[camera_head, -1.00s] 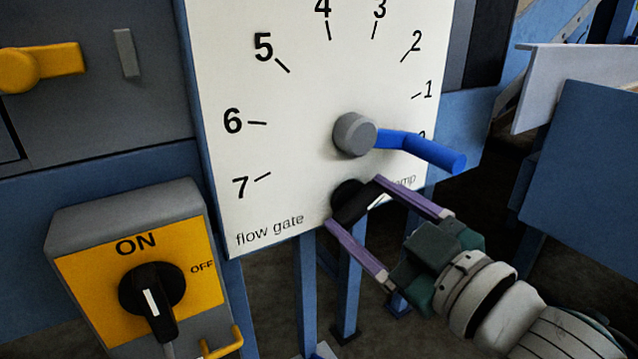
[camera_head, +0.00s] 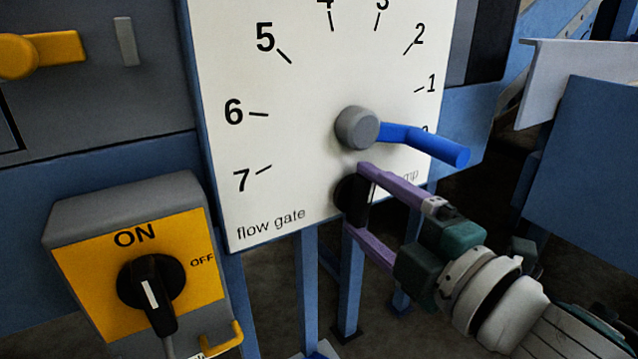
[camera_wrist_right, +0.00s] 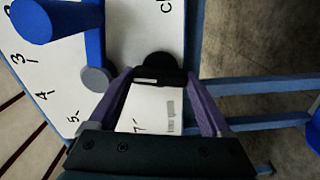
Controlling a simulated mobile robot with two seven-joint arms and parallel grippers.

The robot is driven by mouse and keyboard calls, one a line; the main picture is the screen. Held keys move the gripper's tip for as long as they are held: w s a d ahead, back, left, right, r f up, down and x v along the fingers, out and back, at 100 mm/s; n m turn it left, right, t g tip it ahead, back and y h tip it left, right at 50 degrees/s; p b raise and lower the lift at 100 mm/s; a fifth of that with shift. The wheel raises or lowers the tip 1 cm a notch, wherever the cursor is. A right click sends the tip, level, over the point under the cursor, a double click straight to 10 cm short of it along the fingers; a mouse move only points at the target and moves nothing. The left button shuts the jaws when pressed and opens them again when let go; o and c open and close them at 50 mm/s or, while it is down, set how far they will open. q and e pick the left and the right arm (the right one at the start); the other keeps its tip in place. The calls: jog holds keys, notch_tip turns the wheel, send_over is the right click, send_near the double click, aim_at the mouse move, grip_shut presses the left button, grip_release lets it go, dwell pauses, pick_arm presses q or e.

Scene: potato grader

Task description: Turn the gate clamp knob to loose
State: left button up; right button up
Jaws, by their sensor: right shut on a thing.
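The gate clamp knob (camera_head: 349,196) is black and sits low on the white dial plate, under the grey hub with the blue lever. My right gripper (camera_head: 357,200) is shut on it, with one purple finger above and one below. The knob's bar stands close to upright in the head view. In the right wrist view the knob (camera_wrist_right: 158,68) lies between the fingertips of the gripper (camera_wrist_right: 160,80). The clamp label beside it is mostly hidden by the upper finger. My left gripper is not in view.
The blue lever (camera_head: 425,145) projects close above my right gripper, pointing right near the low end of the scale. The yellow ON/OFF switch box (camera_head: 150,270) is at lower left. Blue posts (camera_head: 350,285) stand below the plate. A blue panel (camera_head: 585,165) is at right.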

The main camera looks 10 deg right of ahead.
jog(key=shift+n, duration=0.9)
jog(key=o, duration=1.2)
jog(key=shift+c, duration=0.2)
jog(key=shift+s, duration=0.1)
jog(key=p+v, duration=0.1)
jog(key=v, duration=0.9)
